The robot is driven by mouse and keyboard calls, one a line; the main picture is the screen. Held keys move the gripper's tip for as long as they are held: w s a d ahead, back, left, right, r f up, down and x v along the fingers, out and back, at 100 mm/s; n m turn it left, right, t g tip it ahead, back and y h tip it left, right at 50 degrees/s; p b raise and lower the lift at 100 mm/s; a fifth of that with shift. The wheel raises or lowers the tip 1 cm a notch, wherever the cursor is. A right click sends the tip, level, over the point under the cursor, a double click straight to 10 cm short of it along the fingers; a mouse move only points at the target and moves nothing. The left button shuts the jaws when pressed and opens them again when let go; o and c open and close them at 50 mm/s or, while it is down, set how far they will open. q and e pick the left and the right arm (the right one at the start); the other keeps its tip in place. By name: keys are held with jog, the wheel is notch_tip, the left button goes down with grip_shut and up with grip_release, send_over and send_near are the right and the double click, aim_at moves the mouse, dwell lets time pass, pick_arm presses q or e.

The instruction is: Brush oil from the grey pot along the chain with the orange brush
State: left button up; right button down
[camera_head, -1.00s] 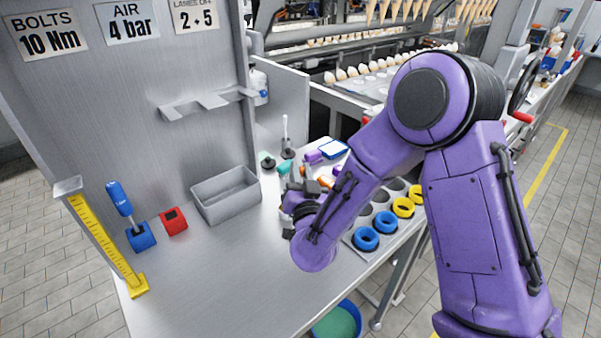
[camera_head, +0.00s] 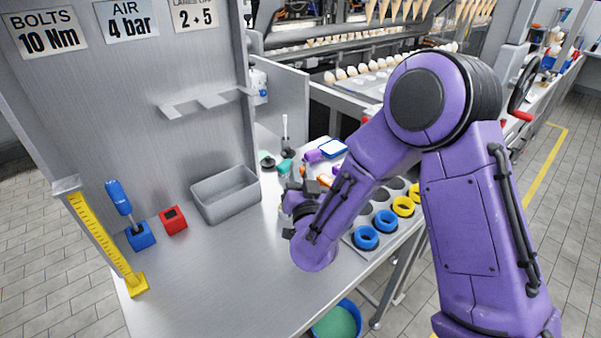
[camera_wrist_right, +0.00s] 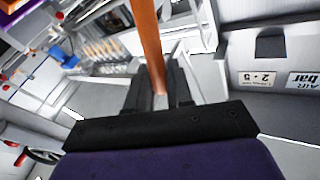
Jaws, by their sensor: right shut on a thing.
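My right gripper (camera_head: 296,188) is over the worktable, beyond the grey bin's right side. In the right wrist view its black fingers (camera_wrist_right: 160,92) are shut on an orange shaft (camera_wrist_right: 149,40), the orange brush's handle. The brush's bristles are not visible there. A small light-grey thing (camera_head: 284,214) shows partly behind my gripper in the head view; I cannot tell whether it is the grey pot. I cannot make out the chain for certain. My left gripper is not in view.
A grey bin (camera_head: 226,196), a red block (camera_head: 173,221) and a blue holder (camera_head: 140,236) with a blue-handled tool stand left. A tray with blue rings (camera_head: 366,237) and yellow rings (camera_head: 403,206) lies right. Small items crowd behind the gripper. The table's front (camera_head: 220,285) is clear.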

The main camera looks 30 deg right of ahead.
notch_tip(320, 180, up, 7)
jog(key=p, duration=0.6)
jog(key=shift+f, duration=0.1)
dwell(0.4)
dwell(0.3)
